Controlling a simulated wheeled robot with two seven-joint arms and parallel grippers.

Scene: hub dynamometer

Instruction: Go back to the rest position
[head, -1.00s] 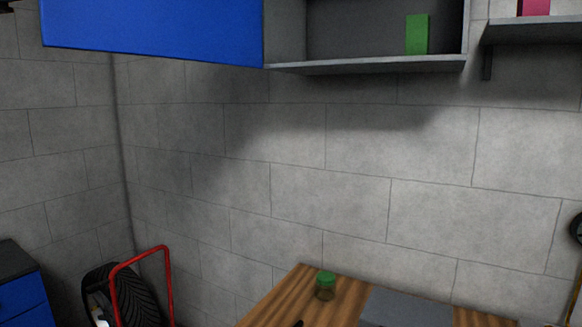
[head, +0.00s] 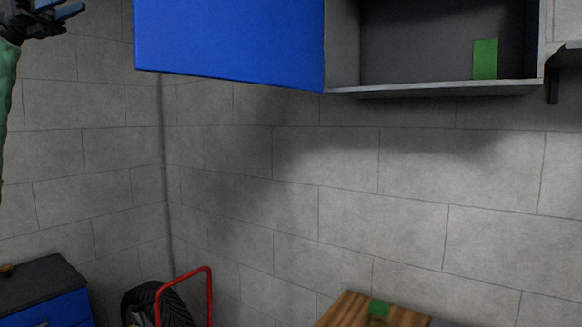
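My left gripper (head: 62,12) shows dark at the top left corner, raised high, with its green-sleeved arm (head: 6,115) along the left edge. It is partly cut off by the frame. I see nothing between its fingers, but I cannot tell how far apart they are. It is left of the open blue cabinet door (head: 230,42), apart from it in the picture. My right gripper is not in view.
The wall cabinet (head: 345,45) is open, with a green box (head: 485,59) inside. Below are a wooden table (head: 345,312) with a green-lidded jar (head: 379,308), a red-framed cart (head: 210,290), a tire (head: 155,303) and a blue drawer unit (head: 55,312).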

